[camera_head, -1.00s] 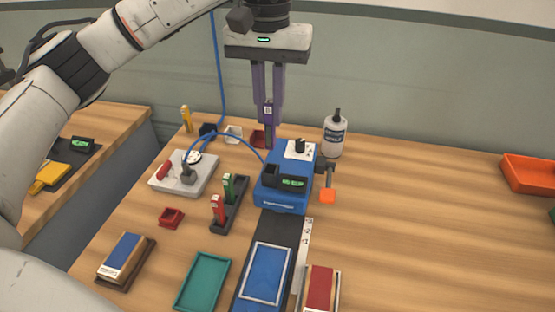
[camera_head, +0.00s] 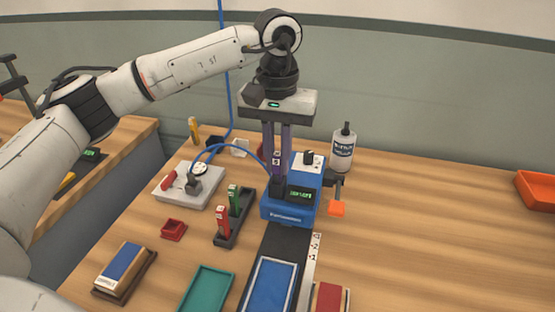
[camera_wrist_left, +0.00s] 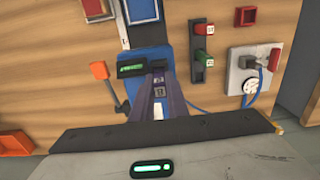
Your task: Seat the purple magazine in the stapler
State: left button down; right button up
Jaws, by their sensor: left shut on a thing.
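The blue stapler (camera_head: 287,210) with a small green-lit display stands on the bench at the head of a dark track. It also shows in the wrist view (camera_wrist_left: 133,83). My left gripper (camera_head: 277,150) points straight down at the stapler's left rear side, shut on the purple magazine (camera_head: 276,160), which carries a pale label. The magazine is upright between the fingers; its lower end is hidden at the stapler, so I cannot tell whether it is seated. In the wrist view the magazine (camera_wrist_left: 158,90) lines up close to the stapler's black housing. My right gripper is out of view.
Red and green magazines stand in a black rack (camera_head: 236,225) left of the stapler. A grey air panel (camera_head: 180,195) with a blue hose lies behind it. A white bottle (camera_head: 343,152) and an orange-ended lever (camera_head: 337,208) are at the right. The right bench is mostly clear.

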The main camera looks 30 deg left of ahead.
pick_arm(q)
jog(key=c, duration=1.7)
grip_release()
jog(key=shift+f, duration=0.15)
jog(key=shift+c, duration=0.2)
notch_tip(320, 180, up, 12)
jog(key=shift+r, duration=0.2)
jog(key=shift+f, duration=0.1)
